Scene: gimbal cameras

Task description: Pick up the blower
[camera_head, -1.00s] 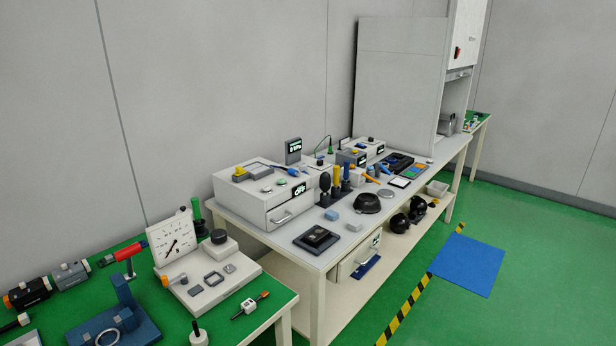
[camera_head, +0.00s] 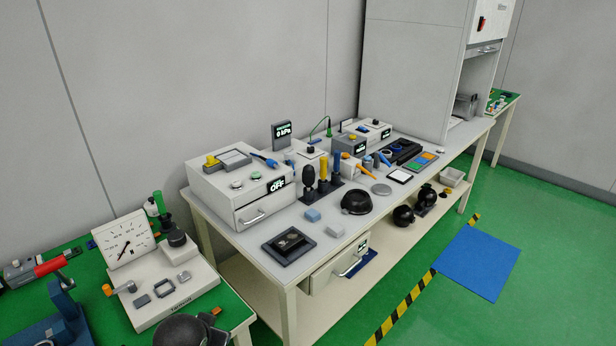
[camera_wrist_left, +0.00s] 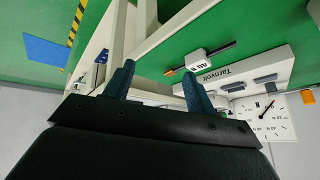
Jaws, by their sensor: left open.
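In the head view, a black bulb-shaped item that looks like the blower (camera_head: 308,178) stands upright in a dark holder (camera_head: 320,194) on the white bench, beside yellow and blue handled tools. In the left wrist view my left gripper (camera_wrist_left: 158,88) is open, its two dark teal fingers apart with nothing between them. A dark rounded part, likely of my left arm, shows at the bottom left of the head view, well short of the blower. The blower is not seen in the wrist view. My right gripper is not in view.
A box marked OFF (camera_head: 236,185) stands left of the holder. A green-topped table (camera_head: 228,305) with a dial gauge (camera_head: 123,239) is nearer.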

